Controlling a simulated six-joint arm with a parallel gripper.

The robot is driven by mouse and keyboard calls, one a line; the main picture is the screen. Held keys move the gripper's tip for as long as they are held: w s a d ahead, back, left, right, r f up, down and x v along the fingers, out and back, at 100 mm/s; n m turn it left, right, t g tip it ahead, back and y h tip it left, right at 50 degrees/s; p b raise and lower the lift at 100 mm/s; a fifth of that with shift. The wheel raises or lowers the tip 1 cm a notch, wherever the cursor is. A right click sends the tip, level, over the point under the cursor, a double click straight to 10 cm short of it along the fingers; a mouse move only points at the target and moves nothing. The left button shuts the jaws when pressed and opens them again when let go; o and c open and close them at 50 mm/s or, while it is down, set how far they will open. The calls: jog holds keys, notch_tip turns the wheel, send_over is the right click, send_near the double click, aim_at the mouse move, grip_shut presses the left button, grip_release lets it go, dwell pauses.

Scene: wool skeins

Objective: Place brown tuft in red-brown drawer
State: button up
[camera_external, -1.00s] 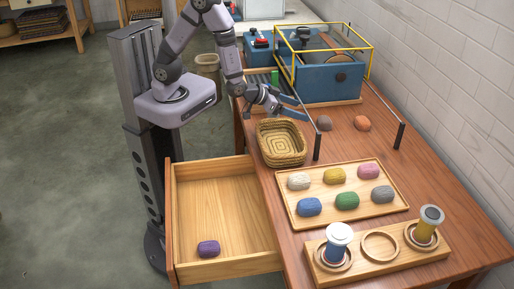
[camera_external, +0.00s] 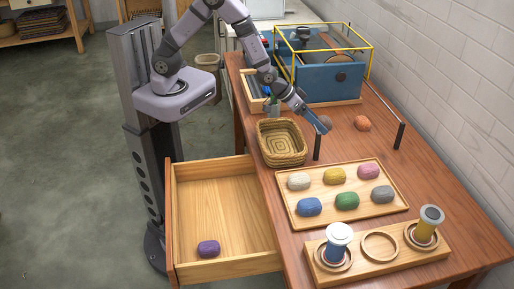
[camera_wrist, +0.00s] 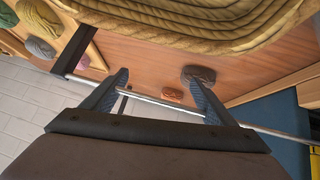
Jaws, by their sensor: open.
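The brown tuft (camera_external: 327,121), a dull grey-brown lump, lies on the table behind the basket. My gripper's blue fingers partly cover it in the external view. In the wrist view the tuft (camera_wrist: 199,74) shows at the tip of the right finger, not between the fingers; I cannot tell whether they touch. My gripper (camera_external: 320,127) is open and empty, tilted down near the metal rail. It also shows in the wrist view (camera_wrist: 157,78). The red-brown drawer (camera_external: 169,222) is pulled out at the table's left side, with a purple skein (camera_external: 208,248) inside near its front corner.
A thin metal rail (camera_wrist: 150,97) on dark posts (camera_external: 317,146) crosses by my fingers. An orange tuft (camera_external: 362,123) lies to the right. A woven basket (camera_external: 262,150) stands close by, and a wooden tray (camera_external: 387,207) of several skeins lies in front. The drawer's middle is clear.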

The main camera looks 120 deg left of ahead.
aim_at(324, 118)
jog(key=shift+w+a+r+h+p, duration=0.3)
jog(key=shift+w+a+h+p, duration=0.1)
jog(key=shift+w, duration=0.25)
jog(key=shift+w+a+g+h, duration=0.2)
jog(key=shift+a+g+h, duration=0.1)
jog(key=shift+g+h, duration=0.15)
jog(key=s+a+g+p, duration=0.1)
jog(key=a, duration=0.1)
jog(key=s+a+r+g+p, duration=0.1)
jog(key=a, duration=0.1)
jog(key=s+a+r+g+h+p, duration=0.1)
jog(key=a, duration=0.1)
jog(key=shift+r+g, duration=0.25)
jog(key=shift+g, duration=0.1)
jog(key=shift+s+a, duration=0.3)
jog(key=shift+p+x, duration=1.65)
jog(key=shift+x, duration=2)
jog(key=shift+s, duration=0.15)
jog(key=c, duration=1.2)
jog(key=shift+c, duration=0.2)
jog(key=shift+r, duration=0.15)
